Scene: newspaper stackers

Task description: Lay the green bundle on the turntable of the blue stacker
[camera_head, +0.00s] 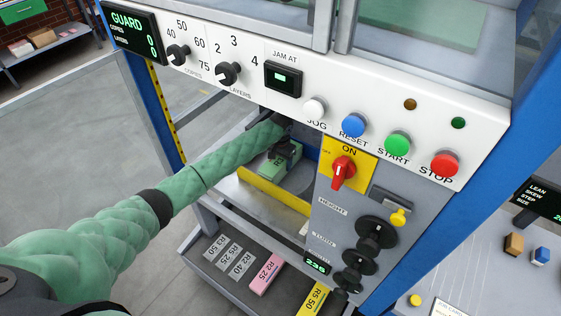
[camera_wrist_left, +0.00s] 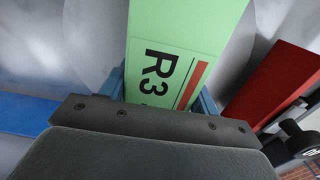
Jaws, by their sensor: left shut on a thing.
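In the head view my left arm reaches into the bay of the blue-framed stacker, where the gripper (camera_head: 290,150) holds the green bundle (camera_head: 276,166) above a grey surface. The turntable seems to be the grey round surface (camera_wrist_left: 85,45) behind the bundle in the left wrist view. I cannot tell whether the bundle touches it. My right gripper is out of view.
A yellow bar (camera_head: 270,191) crosses the front of the bay. The control panel (camera_head: 420,135) overhangs it, with a switch box (camera_head: 350,210) to the right. A shelf below holds a pink bundle (camera_head: 266,278) and a yellow one (camera_head: 313,299). A red bar (camera_wrist_left: 275,80) is beside the gripper.

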